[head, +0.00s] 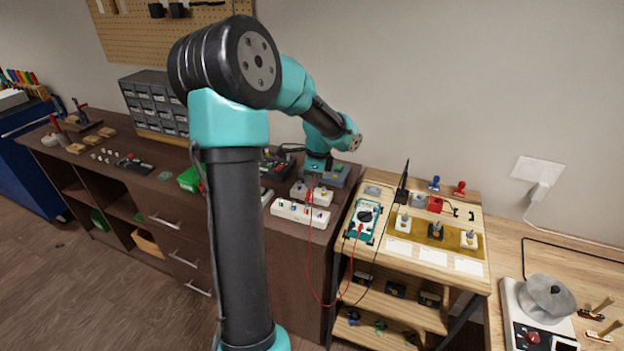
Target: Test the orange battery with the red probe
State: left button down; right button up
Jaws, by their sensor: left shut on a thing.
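My left gripper (314,178) is above two white battery holders at the right end of the dark workbench. It is shut on the red probe (311,190), which is thin and hard to make out. The probe's red lead (309,262) hangs in a loop to the teal multimeter (363,222) on the wooden bench. The front holder (284,211) and the rear holder (299,188) carry small coloured batteries. They are too small to tell which is orange, or whether the probe tip touches one. My right gripper is out of view.
A green box (189,179) is on the dark workbench. A hotplate-like device with a pot (549,297) stands at the far right.

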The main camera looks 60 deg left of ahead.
pick_arm(q)
jog(key=shift+f, duration=0.4)
dwell(2.2)
dwell(0.6)
jog(key=shift+r, duration=3.05)
